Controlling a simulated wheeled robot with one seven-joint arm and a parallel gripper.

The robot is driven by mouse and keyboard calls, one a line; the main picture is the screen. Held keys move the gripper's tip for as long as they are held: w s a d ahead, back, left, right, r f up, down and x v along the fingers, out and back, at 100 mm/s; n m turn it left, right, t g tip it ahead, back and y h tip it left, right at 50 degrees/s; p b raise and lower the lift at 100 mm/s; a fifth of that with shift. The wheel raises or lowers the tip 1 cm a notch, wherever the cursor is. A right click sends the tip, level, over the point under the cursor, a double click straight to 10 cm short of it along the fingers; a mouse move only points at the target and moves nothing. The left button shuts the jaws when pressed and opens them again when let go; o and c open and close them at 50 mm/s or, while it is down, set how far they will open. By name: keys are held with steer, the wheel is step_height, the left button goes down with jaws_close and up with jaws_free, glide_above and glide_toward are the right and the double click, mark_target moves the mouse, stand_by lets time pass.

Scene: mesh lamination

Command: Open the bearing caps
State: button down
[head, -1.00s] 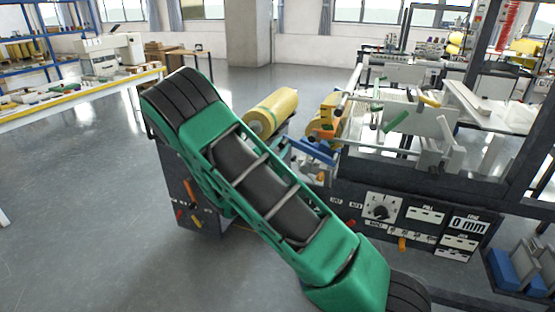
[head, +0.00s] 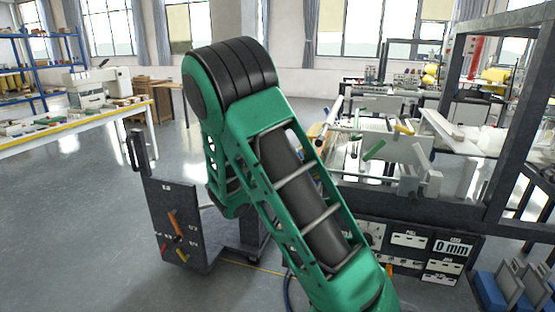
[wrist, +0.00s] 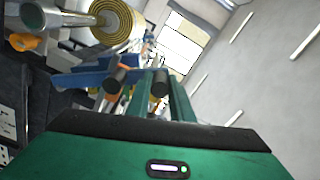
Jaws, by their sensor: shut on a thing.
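In the wrist view my gripper (wrist: 138,82) reaches forward with two green fingers with dark ends. It is shut on a part of a blue piece (wrist: 88,77), seemingly a bearing cap; the contact itself is too small and dark to make out. A yellow roll (wrist: 118,22) with a pale shaft (wrist: 62,17) lies just above and left of the fingers in that view. In the head view my green arm covers the gripper, the roll and the blue piece. The state of the other caps cannot be seen.
A dark upright plate with coloured levers (head: 178,222) stands left of my arm. A long workbench (head: 75,127) is far left. Open floor (head: 90,235) lies at left.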

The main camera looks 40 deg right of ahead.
steer(key=shift+s+d+r, duration=0.2)
steer(key=shift+s+d, duration=0.05)
steer(key=c, duration=1.6)
jaws_free()
steer(key=shift+o, duration=0.2)
steer(key=shift+a+f, duration=0.1)
steer(key=shift+a, duration=0.1)
steer(key=v, duration=1)
steer(key=shift+a, duration=0.2)
steer(key=shift+s, duration=0.15)
